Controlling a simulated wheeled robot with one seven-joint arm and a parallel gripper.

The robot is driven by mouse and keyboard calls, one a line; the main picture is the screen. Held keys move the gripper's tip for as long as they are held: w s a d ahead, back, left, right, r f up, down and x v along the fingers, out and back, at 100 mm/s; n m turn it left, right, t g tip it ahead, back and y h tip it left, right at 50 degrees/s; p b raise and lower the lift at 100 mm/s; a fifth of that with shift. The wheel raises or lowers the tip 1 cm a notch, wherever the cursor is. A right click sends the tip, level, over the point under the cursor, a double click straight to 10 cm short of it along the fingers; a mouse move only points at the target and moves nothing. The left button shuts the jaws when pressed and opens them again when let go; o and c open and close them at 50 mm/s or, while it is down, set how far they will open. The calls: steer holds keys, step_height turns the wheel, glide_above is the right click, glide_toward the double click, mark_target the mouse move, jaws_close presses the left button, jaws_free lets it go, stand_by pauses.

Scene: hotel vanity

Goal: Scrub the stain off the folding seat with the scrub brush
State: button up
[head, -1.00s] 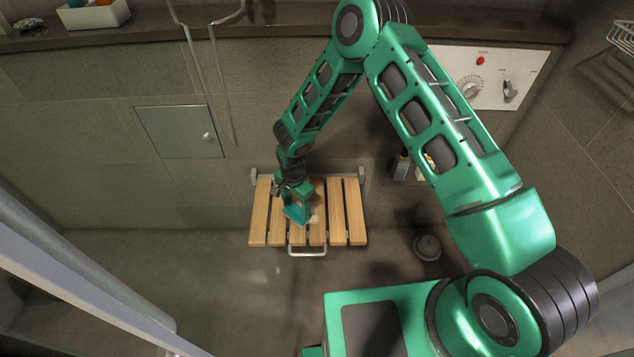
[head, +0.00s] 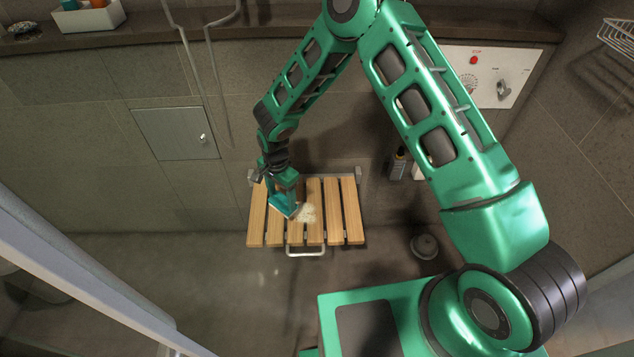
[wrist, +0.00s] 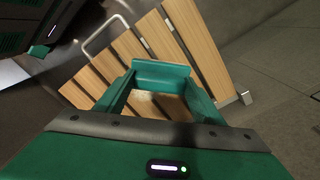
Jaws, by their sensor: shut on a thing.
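The folding seat (head: 353,210) has wooden slats and is folded down from the wall; it also shows in the wrist view (wrist: 190,40). A pale stain (head: 308,214) lies on its middle slats, and part of it shows between my fingers in the wrist view (wrist: 168,103). My gripper (head: 284,192) is shut on the teal scrub brush (head: 285,207), which also shows in the wrist view (wrist: 162,73). The brush is over the slats just left of the stain in the head view. Its bristles are hidden, so I cannot tell whether it touches the seat.
A metal bar (head: 305,253) sticks out at the seat's front edge. Dark bottles (head: 398,164) stand by the wall to the right, and a round object (head: 424,246) is on the floor. A ledge (head: 120,33) with a white tray (head: 88,18) runs above. The floor left of the seat is clear.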

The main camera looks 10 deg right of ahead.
steer(key=shift+r, duration=1)
